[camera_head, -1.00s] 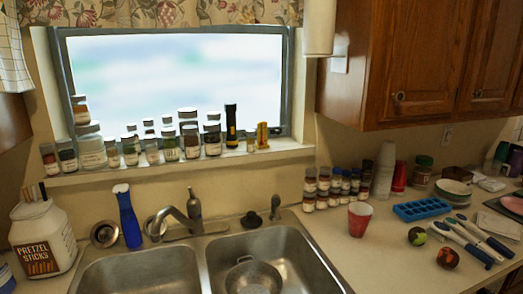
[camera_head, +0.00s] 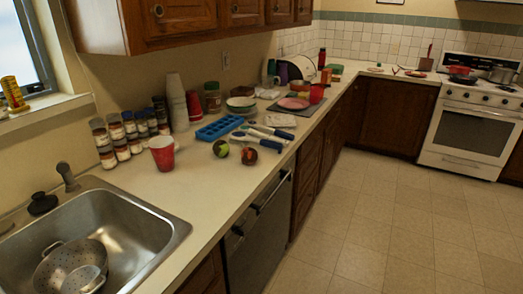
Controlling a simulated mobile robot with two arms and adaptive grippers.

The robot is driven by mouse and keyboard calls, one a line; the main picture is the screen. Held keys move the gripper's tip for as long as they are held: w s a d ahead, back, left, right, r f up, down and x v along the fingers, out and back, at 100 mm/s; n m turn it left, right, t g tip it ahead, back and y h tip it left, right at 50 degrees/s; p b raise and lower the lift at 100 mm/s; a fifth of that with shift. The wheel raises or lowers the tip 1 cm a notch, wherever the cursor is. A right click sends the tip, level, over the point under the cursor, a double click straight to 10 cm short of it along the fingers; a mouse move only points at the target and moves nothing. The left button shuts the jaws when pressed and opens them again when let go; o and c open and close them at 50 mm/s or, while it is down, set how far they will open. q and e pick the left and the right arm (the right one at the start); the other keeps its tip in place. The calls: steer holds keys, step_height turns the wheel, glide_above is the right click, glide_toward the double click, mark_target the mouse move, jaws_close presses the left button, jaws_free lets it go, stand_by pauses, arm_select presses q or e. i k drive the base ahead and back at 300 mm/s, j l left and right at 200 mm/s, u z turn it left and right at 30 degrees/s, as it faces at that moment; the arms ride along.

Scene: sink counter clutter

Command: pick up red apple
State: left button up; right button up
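A dark red, mottled apple (camera_head: 249,156) lies on the counter near its front edge. A second round fruit, green with dark red patches (camera_head: 221,148), lies just left of it, apart from it. Both rest in the open on the counter, in front of the blue tray and beside some long-handled utensils. Neither of my grippers shows in the head view.
A red cup (camera_head: 162,153) stands left of the fruits, near several spice jars. A blue ice tray (camera_head: 219,128) and white-and-blue utensils (camera_head: 268,131) lie behind the fruits. The sink (camera_head: 120,222) holds a colander (camera_head: 72,265). The floor (camera_head: 370,215) is clear.

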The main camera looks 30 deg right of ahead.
mark_target(250, 156)
steer(key=z, duration=1)
steer(key=u, duration=1.4)
steer(key=z, duration=1.4)
